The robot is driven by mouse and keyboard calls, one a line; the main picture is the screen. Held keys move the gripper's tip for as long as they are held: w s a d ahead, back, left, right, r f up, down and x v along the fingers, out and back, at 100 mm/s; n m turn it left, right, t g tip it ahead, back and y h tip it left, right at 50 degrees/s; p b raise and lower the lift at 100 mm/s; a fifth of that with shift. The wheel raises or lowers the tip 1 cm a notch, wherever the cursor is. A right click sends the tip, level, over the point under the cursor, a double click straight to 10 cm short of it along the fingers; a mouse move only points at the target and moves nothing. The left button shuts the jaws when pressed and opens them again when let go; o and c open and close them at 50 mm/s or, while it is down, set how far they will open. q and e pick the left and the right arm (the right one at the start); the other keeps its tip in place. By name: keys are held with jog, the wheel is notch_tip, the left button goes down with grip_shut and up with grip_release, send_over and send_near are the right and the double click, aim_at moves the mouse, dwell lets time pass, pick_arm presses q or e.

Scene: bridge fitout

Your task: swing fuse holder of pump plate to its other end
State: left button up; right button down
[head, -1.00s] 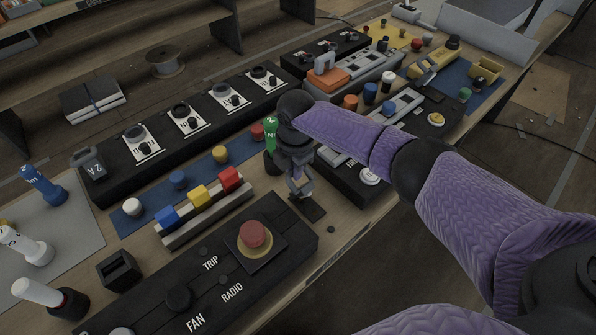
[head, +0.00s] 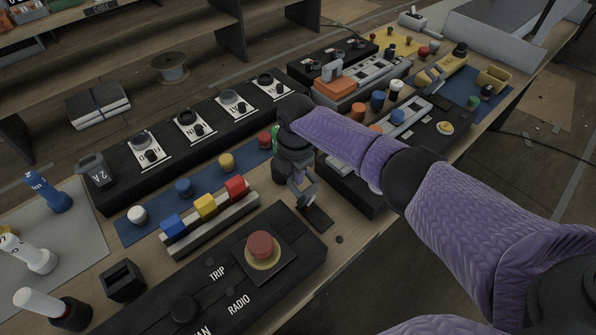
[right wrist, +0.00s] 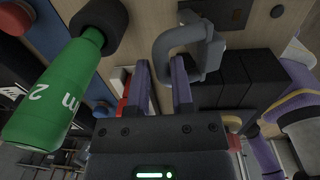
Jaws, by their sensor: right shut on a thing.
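My right gripper (right wrist: 161,88) is shut on one limb of a grey hook-shaped handle, which I take for the fuse holder (right wrist: 205,50). One finger is inside its loop and one outside. In the head view the grey handle (head: 308,193) shows below my right wrist, over a small dark plate (head: 316,219) near the table's front edge. I cannot read a pump label on that plate. My left gripper is not in view.
A green labelled cylinder (right wrist: 55,95) stands close beside the gripper. A strip with blue, yellow and red blocks (head: 206,207) and a black panel with a red button (head: 262,246) lie nearby. A long black panel (head: 115,193) lies behind; a black block (head: 372,203) is to the right.

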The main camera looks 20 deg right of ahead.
jog(key=shift+w+a+r, duration=0.1)
jog(key=shift+w+r, duration=0.1)
jog(key=shift+w, duration=0.1)
jog(key=c, duration=0.9)
grip_release()
jog(key=shift+o, duration=1.2)
jog(key=shift+w+a+f, duration=0.15)
jog(key=shift+w+a, duration=0.05)
jog(key=shift+w, duration=0.25)
jog(key=shift+o, duration=0.2)
jog(key=shift+w+a+f, duration=0.1)
jog(key=shift+w, duration=0.05)
jog(key=shift+s, duration=0.25)
notch_tip(320, 180, up, 10)
jog(key=p, duration=0.3)
jog(key=shift+s+d+p, duration=0.25)
jog(key=shift+s+p, duration=0.05)
jog(key=shift+p, duration=0.05)
